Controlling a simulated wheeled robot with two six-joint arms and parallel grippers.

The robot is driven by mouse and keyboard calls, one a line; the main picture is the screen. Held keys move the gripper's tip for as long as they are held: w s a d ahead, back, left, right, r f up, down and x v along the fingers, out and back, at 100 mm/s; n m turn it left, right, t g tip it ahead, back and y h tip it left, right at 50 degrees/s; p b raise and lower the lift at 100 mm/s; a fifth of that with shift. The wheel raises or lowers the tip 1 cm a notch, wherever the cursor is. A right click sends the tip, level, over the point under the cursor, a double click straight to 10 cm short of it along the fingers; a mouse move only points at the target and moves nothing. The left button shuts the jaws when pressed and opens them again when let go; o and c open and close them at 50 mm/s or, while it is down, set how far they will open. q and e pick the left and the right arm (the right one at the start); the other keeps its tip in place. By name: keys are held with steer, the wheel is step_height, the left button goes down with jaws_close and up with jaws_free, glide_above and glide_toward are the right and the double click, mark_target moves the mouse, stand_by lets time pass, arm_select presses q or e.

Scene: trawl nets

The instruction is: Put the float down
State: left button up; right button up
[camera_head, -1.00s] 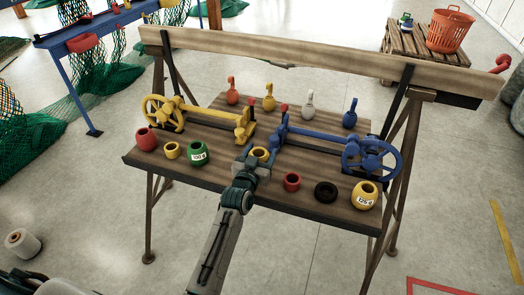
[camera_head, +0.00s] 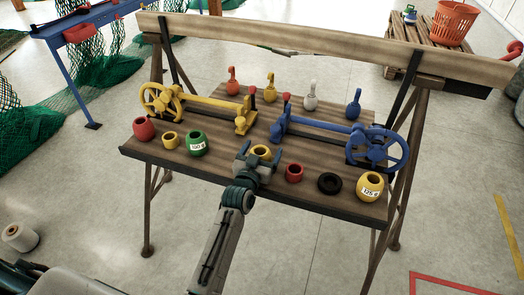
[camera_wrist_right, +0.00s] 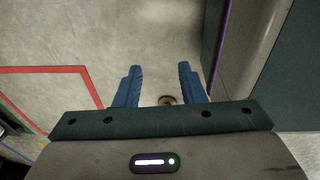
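A small yellow float (camera_head: 261,151) with a dark hole on top sits at the front-middle of the wooden bench (camera_head: 300,208), in line with the other floats. My left gripper (camera_head: 259,155) reaches it from the front, with its fingers spread on both sides of the float. The fingers look apart from it, and the float appears to rest on the bench top; its lower part is hidden by the gripper. My right gripper (camera_wrist_right: 157,86) shows in the right wrist view, open and empty above the floor.
Left of the float are a green float (camera_head: 196,143), a small yellow one (camera_head: 169,140) and a red one (camera_head: 144,128). Right are a red ring (camera_head: 294,172), a black ring (camera_head: 329,183) and a yellow float (camera_head: 370,186). Yellow (camera_head: 200,108) and blue (camera_head: 340,138) wheeled clamps stand behind.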

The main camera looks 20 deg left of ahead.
arm_select(q)
steer(key=shift+r, duration=0.2)
steer(key=shift+s, duration=0.4)
steer(key=shift+s+f, duration=0.25)
steer(key=shift+s, duration=0.6)
steer(key=s+b, duration=0.2)
steer(key=s, duration=0.7)
steer(key=shift+s+a+r, duration=0.2)
steer(key=shift+s+r, duration=0.05)
steer(key=shift+s, duration=0.1)
arm_select(e)
steer(key=w, duration=0.1)
steer(key=w+r, duration=0.1)
steer(key=w, duration=0.1)
steer(key=w+r, duration=0.1)
steer(key=w, duration=0.1)
steer(key=shift+a+r, duration=0.1)
steer(key=shift+r, duration=0.05)
